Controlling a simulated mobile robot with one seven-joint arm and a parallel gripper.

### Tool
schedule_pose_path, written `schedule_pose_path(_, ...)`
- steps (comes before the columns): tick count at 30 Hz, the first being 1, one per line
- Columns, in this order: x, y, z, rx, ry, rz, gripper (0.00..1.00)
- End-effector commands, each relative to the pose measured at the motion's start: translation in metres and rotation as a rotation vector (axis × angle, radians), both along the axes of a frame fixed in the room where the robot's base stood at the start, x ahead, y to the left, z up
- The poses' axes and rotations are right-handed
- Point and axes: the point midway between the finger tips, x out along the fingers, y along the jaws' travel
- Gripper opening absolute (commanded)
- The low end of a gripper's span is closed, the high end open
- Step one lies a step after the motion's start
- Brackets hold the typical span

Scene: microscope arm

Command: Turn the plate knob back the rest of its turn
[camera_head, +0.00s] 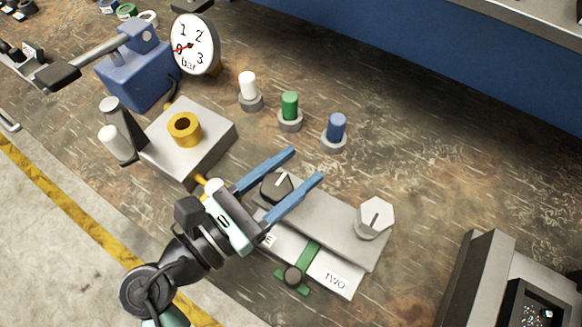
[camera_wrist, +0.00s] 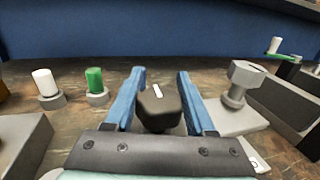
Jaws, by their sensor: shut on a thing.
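A black knob (camera_head: 277,187) with a white pointer line stands at the left end of a grey plate (camera_head: 325,222). My gripper (camera_head: 306,164) has its two long blue fingers along either side of this knob and is shut on it. The fingertips reach past the knob. The wrist view shows the black knob (camera_wrist: 158,108) between the blue fingers, its white line pointing away and slightly left. The knob's lower part is partly hidden by my gripper. A pale hexagonal knob (camera_head: 375,217) with a dark line stands at the plate's right end, apart from my gripper.
A green slider (camera_head: 308,258) with a dark knob lies by the label TWO (camera_head: 335,280); another label is partly hidden. White (camera_head: 248,86), green (camera_head: 290,106) and blue (camera_head: 336,128) pegs stand behind. A grey block (camera_head: 215,135) is left, a dark-screened device (camera_head: 480,275) right.

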Motion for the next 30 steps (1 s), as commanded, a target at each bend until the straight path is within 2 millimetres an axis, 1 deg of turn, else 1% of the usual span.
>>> schedule_pose_path(5, 0.000, 0.001, 0.000, 0.000, 0.004, 0.027, 0.00)
schedule_pose_path(11, 0.000, 0.003, 0.002, 0.001, 0.008, 0.120, 0.00)
schedule_pose_path(18, 0.003, 0.007, 0.003, -0.001, 0.010, 0.321, 0.00)
schedule_pose_path(30, 0.007, 0.015, -0.002, 0.000, 0.010, 0.701, 0.00)
